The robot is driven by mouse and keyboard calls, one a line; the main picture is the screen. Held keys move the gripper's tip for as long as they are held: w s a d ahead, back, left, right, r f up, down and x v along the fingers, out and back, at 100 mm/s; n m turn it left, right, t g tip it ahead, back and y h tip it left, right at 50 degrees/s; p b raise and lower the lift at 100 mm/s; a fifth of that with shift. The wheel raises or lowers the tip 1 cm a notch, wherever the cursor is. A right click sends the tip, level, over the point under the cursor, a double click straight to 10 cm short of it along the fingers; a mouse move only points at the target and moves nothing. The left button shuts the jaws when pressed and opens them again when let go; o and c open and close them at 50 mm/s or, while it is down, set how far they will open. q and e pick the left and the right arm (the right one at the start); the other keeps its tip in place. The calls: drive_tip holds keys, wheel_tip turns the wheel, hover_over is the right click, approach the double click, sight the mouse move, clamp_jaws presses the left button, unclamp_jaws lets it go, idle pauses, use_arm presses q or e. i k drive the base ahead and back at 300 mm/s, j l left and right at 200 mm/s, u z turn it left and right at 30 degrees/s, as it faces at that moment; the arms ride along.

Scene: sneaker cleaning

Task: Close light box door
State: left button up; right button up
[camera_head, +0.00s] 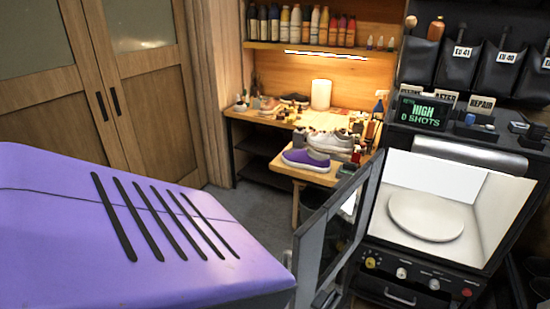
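The light box (478,188) stands at the right, with a white inside and a round white turntable (426,216) that looks empty. Its dark-framed door (312,247) stands open, swung out to the left of the opening from the box's left side. A small dark part that I cannot make out shows at the door's bottom edge. Neither my left nor my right gripper is in view, so their states and distances from the door do not show.
Knobs and a drawer handle (400,297) sit below the opening. A screen (422,113) reading "HIGH 0 SHOTS" stands above. A wooden workbench (296,172) with sneakers (330,141) is behind the door. Grey floor (262,205) shows left of the door, before a wooden cabinet (150,110).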

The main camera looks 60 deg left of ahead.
sight(308, 242)
drive_tip(key=j+u, duration=0.2)
drive_tip(key=u, duration=0.2)
drive_tip(key=j+u, duration=0.15)
drive_tip(key=u, duration=0.2)
drive_tip(key=i+j+u, duration=0.1)
drive_tip(key=u, duration=0.3)
drive_tip(key=i+j+z, duration=0.1)
drive_tip(key=j+z, duration=0.25)
drive_tip(key=i+j+z, duration=0.1)
drive_tip(key=z, duration=0.25)
drive_tip(key=j+z, duration=0.4)
drive_tip(key=i+l, duration=0.05)
